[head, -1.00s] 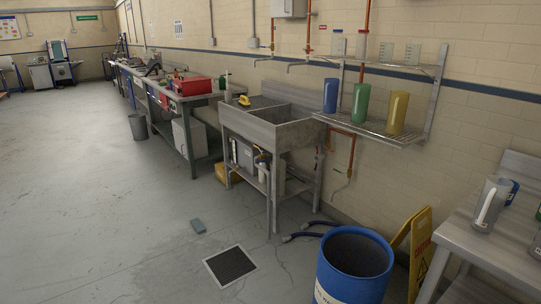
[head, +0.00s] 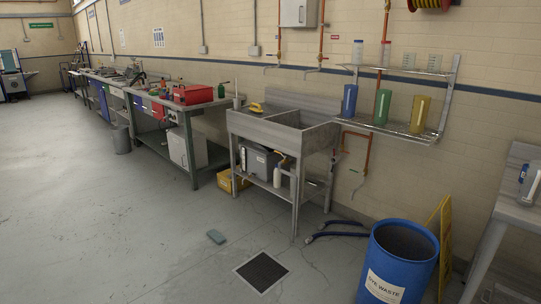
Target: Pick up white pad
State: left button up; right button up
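I cannot make out a white pad anywhere in the head view. Neither of my grippers is in view.
A steel sink (head: 283,131) stands against the wall, with a long workbench (head: 170,117) to its left. A blue waste drum (head: 400,262), a yellow sign (head: 442,235) and a table (head: 519,212) are at right. A floor drain (head: 262,271) is in front. The left floor is open.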

aim_at(215, 236)
jog(key=i+j, duration=0.15)
jog(key=j, duration=0.2)
jog(key=i+j+z, duration=0.1)
jog(key=j, duration=0.25)
jog(key=i+j, duration=0.4)
jog(key=j, duration=0.35)
jog(key=i+j+z, duration=0.1)
jog(key=j, duration=0.25)
jog(key=i+j, duration=0.15)
jog(key=j, duration=0.25)
jog(key=i+j+z, duration=0.1)
jog(key=j, duration=0.25)
jog(key=i, duration=0.05)
